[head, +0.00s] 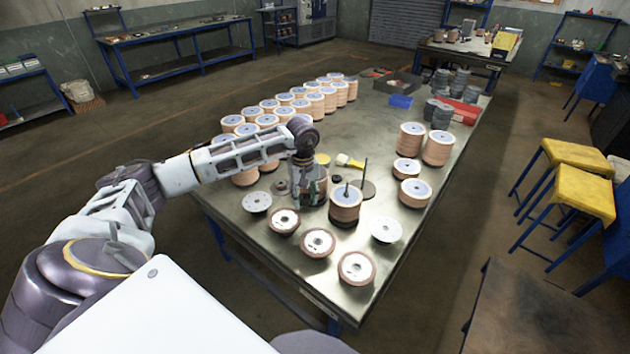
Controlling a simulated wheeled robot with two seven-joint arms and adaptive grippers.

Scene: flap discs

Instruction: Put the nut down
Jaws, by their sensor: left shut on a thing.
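My left gripper (308,196) points down low over the metal table (405,265), just left of a stack of tan flap discs (345,207) with a thin rod standing up through it. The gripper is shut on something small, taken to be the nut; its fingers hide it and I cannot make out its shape. I cannot tell whether it touches the table. A second upright rod (365,168) stands on a dark round base right behind the stack. My right gripper is not in view.
Single flap discs (318,242) lie along the near edge, with pale metal plates (257,202) and (386,229) beside them. A brush (350,162) lies behind the gripper. Rows of disc stacks (316,103) fill the back left; more stacks (438,148) stand right. A blue bin (401,101) is farther back.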

